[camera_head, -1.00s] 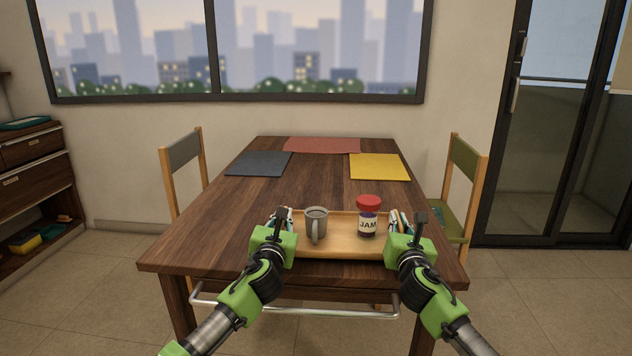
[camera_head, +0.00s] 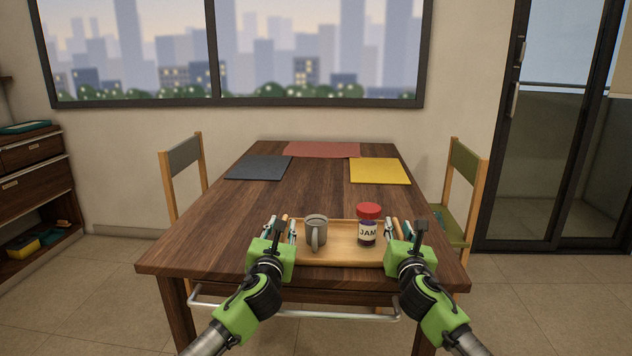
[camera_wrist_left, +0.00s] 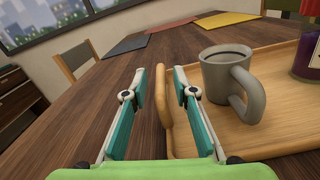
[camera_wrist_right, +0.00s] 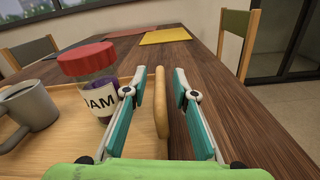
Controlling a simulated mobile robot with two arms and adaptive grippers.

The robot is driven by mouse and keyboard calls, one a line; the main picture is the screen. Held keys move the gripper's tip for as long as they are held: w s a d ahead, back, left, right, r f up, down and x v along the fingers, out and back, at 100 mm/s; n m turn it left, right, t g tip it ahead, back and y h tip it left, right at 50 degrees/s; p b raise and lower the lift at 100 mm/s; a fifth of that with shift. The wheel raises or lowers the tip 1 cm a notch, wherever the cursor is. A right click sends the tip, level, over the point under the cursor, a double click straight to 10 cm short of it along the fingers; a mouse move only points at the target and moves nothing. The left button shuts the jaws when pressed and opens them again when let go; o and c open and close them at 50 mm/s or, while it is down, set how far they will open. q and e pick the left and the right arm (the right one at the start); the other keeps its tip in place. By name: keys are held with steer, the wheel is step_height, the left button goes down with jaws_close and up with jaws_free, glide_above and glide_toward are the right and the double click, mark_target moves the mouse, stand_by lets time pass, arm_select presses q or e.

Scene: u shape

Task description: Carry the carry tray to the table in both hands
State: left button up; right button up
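The wooden carry tray (camera_head: 342,238) sits on the near part of the table (camera_head: 230,235), close to its front edge. A grey mug (camera_head: 316,230) stands upright on its left half and a red-lidded jam jar (camera_head: 368,225) on its right half. My left gripper (camera_head: 281,224) is open, with its fingers on either side of the tray's left handle (camera_wrist_left: 163,97) and gaps showing. My right gripper (camera_head: 397,229) is open around the right handle (camera_wrist_right: 161,100), also with gaps. The tray's underside is hidden.
A dark mat (camera_head: 259,168), a red mat (camera_head: 322,150) and a yellow mat (camera_head: 379,171) lie at the far end of the table. Chairs stand left (camera_head: 183,175) and right (camera_head: 463,190). The middle of the table is clear.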

arm_select(q)
steer(key=s, duration=1)
steer(key=shift+d, duration=0.1)
arm_select(e)
steer(key=shift+s, duration=0.1)
steer(key=s, duration=1.1)
steer(key=shift+s+d, duration=0.1)
steer(key=shift+s, duration=0.3)
